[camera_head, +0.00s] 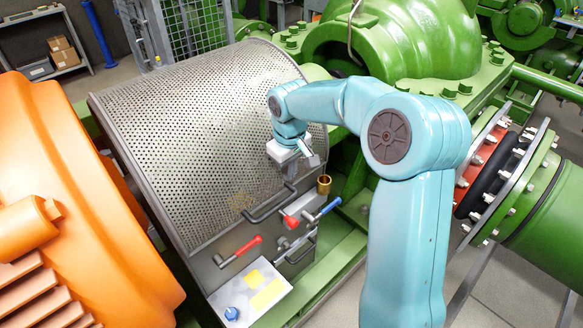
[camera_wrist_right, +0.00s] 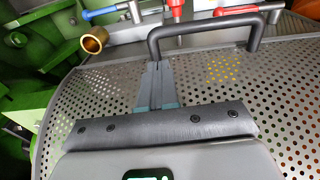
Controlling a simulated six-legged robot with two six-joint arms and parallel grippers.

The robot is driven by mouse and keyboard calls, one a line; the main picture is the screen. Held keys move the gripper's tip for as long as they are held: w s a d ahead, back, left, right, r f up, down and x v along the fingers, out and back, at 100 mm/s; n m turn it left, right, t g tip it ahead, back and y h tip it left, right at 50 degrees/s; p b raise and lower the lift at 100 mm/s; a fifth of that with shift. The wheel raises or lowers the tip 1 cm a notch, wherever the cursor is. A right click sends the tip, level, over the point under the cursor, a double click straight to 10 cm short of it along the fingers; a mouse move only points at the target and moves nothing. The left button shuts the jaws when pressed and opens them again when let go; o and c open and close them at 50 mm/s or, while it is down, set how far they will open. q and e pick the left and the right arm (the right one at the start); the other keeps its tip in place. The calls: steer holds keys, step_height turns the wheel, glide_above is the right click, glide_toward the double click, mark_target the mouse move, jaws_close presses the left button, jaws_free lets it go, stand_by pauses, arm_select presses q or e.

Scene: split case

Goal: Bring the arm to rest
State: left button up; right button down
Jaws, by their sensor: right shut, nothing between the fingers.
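My right arm (camera_head: 408,210) comes up from the bottom of the head view and bends left over the perforated metal guard (camera_head: 200,130). My right gripper (camera_head: 312,162) is at the guard's right side, close to its surface. In the right wrist view its fingers (camera_wrist_right: 157,82) are shut together with nothing between them. They point toward a dark bar handle (camera_wrist_right: 205,38) on the guard; whether they touch it I cannot tell. My left gripper is not in view.
A brass sleeve (camera_head: 323,184) stands right of the gripper. A green pump casing (camera_head: 400,40) rises behind, an orange motor (camera_head: 80,200) stands left, and a flanged green pipe (camera_head: 550,225) is right.

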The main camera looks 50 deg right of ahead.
arm_select(q)
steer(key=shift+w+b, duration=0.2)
steer(key=shift+b, duration=0.4)
arm_select(e)
step_height(320, 180, up, 10)
steer(key=s, duration=0.2)
steer(key=shift+a, duration=0.35)
steer(key=shift+s, duration=0.1)
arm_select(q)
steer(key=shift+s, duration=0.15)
arm_select(e)
steer(key=shift+f, duration=0.1)
